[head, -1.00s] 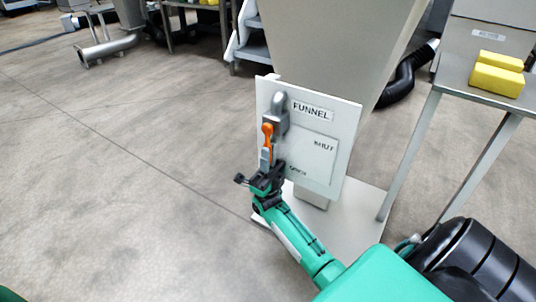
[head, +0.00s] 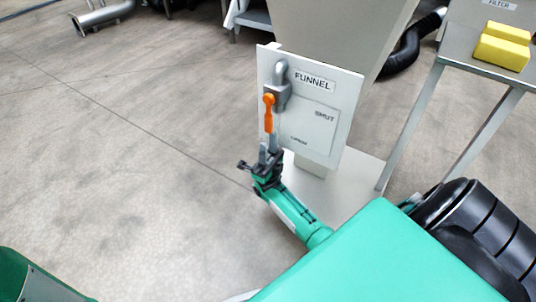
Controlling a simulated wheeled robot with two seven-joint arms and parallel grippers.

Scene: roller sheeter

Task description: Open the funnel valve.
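The funnel valve has a grey metal body (head: 281,92) on a white panel (head: 342,90) marked FUNNEL. Its orange lever (head: 268,115) points straight down in the picture, beside the body. A SHUT label is on the panel's right side, and a small, blurred label that seems to read OPEN is lower down. My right gripper (head: 269,148) is just below the lever's lower end, fingers pointing up. The two fingers look spread with a gap between them. Whether a tip touches the lever cannot be told. My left gripper is not in view.
The big funnel (head: 335,35) rises behind the panel above a pale base plate. A metal table (head: 460,45) with yellow blocks (head: 503,45) stands at the right. A black hose (head: 408,50) lies behind.

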